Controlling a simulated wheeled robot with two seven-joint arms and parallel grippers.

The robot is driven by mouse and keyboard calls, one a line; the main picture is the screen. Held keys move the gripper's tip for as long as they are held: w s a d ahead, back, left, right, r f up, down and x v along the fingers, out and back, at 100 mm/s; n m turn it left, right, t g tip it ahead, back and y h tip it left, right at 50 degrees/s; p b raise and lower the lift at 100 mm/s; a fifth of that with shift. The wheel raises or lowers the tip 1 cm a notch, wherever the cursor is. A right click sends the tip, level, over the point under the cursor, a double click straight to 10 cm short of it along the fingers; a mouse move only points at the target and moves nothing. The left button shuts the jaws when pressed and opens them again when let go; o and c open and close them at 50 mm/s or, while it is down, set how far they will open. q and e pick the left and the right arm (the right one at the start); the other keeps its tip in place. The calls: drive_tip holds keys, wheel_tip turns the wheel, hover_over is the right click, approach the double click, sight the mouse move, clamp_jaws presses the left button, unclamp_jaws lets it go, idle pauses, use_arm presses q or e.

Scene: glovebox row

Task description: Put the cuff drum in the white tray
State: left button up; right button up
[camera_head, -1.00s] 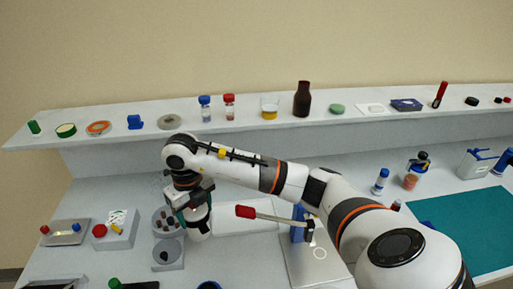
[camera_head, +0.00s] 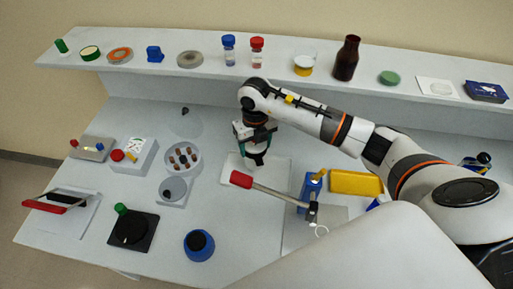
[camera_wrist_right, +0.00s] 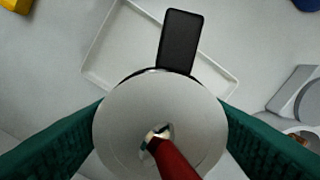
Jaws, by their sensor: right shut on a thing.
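My right gripper (camera_head: 256,158) is over the white tray (camera_head: 284,172) in the head view. In the right wrist view its green fingers (camera_wrist_right: 160,128) stand on both sides of a pale grey round drum (camera_wrist_right: 122,118), which I take to be the cuff drum, and are shut on it. The drum has a hole near its middle and a black tab at its far edge. A red part crosses its near side; I cannot tell what it belongs to. The white tray (camera_wrist_right: 112,30) lies behind the drum. The drum's underside and any contact with the tray are hidden. My left gripper is not in view.
A yellow tray (camera_head: 355,183) lies to the right. A grey round dish of brown pieces (camera_head: 170,171) is to the left. A blue round container (camera_head: 199,246) stands in front. A loaded shelf runs along the back.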

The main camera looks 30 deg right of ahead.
drive_tip(key=f, duration=0.3)
drive_tip(key=shift+d+f+p, duration=0.1)
drive_tip(key=shift+d+p, duration=0.2)
drive_tip(key=shift+p, duration=0.05)
drive_tip(key=shift+s+a, duration=0.1)
drive_tip(key=shift+f, duration=0.2)
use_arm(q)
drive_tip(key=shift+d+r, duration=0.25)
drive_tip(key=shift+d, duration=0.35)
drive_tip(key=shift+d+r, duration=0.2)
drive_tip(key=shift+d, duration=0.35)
use_arm(e)
drive_tip(key=o, duration=1.1)
drive_tip(key=shift+r, duration=0.1)
drive_tip(key=shift+c, duration=0.2)
